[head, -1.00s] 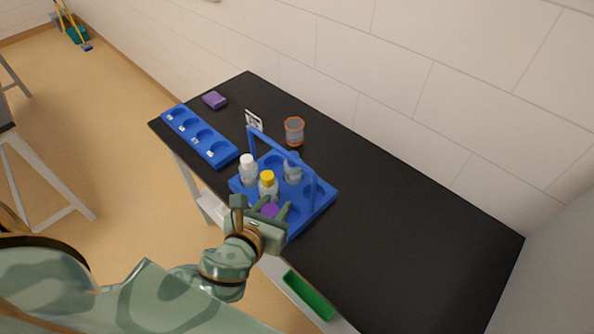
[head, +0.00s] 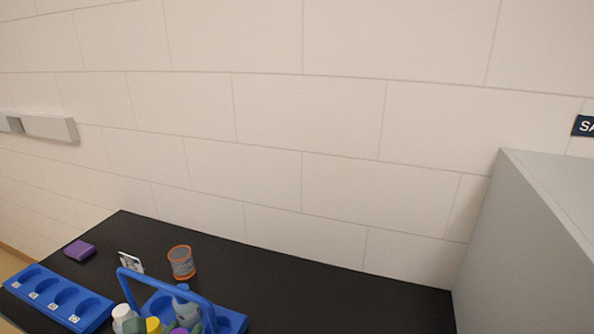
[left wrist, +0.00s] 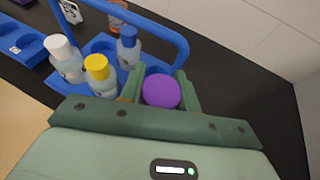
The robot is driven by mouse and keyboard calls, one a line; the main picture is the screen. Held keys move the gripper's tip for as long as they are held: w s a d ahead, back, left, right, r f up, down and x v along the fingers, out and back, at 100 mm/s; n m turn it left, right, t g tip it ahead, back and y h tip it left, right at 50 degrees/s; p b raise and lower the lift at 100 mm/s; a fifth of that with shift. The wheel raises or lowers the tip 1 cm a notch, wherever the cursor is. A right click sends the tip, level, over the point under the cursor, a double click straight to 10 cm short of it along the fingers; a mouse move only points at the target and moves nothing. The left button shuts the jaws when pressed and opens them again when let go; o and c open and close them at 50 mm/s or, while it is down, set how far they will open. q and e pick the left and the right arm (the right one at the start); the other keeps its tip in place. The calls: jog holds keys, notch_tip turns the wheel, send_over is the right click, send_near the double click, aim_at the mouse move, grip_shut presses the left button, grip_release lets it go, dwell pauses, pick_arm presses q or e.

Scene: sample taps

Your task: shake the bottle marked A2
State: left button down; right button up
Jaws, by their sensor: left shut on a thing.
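A purple-capped bottle (left wrist: 160,92) stands between the fingers of my left gripper (left wrist: 160,88) in the left wrist view. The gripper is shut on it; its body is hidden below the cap. In the head view only the fingertips and a bit of purple cap show at the bottom edge. In the blue carrier (left wrist: 168,20) beside it stand a white-capped bottle (left wrist: 66,60), a yellow-capped bottle (left wrist: 100,78) and a blue-capped bottle (left wrist: 128,47). I cannot read an A2 mark on any bottle. My right gripper is not in view.
The carrier's blue handle (head: 165,283) arches over the bottles. A blue rack (head: 60,300) with round wells lies left of it. The black tabletop (head: 340,300) is clear on the right.

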pick_arm(q)
jog(key=shift+t, duration=0.3)
jog(key=shift+w+r, duration=0.15)
jog(key=shift+r, duration=3.8)
jog(key=shift+a+r, duration=0.1)
jog(key=shift+r, duration=0.1)
jog(key=shift+f, duration=0.1)
